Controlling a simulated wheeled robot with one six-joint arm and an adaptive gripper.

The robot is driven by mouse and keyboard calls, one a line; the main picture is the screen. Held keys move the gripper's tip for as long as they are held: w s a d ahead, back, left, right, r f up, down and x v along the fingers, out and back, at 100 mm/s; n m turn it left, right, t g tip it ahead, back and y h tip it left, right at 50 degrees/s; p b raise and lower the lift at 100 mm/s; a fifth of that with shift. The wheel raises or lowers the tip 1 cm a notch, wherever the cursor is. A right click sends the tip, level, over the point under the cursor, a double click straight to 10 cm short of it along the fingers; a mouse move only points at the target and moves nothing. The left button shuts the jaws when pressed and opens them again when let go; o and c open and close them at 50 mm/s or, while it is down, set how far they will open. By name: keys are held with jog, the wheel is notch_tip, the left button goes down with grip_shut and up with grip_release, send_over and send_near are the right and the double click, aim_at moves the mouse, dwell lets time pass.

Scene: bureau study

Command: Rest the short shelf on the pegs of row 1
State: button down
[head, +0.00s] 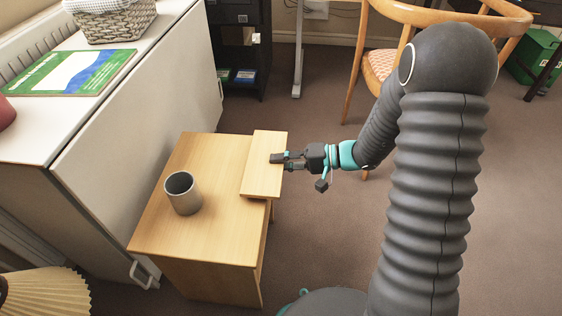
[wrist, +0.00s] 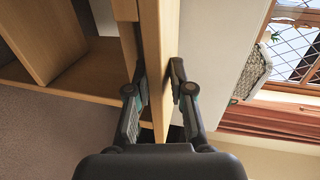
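The short shelf (head: 264,165) is a light wooden board lying flat over the right part of a small wooden table (head: 215,240), its right side sticking out past the table's edge. My gripper (head: 280,158) reaches it from the right, one finger above and one below the overhanging edge. In the wrist view the shelf (wrist: 158,60) fills the space between the fingertips of my gripper (wrist: 158,85), and both seem to touch its faces. The table (wrist: 55,65) shows beside it. Whether the shelf is slightly lifted, I cannot tell. No row of pegs is visible.
A white cabinet (head: 140,100) stands behind, with a book (head: 72,72) and a basket (head: 112,20) on top. A wooden chair (head: 360,60) is at the back right. Carpet (head: 310,240) right of the table is clear.

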jog(key=shift+f, duration=0.1)
dwell(0.3)
jog(key=shift+r+p, duration=0.45)
jog(key=shift+r, duration=1.25)
jog(key=shift+w, duration=0.1)
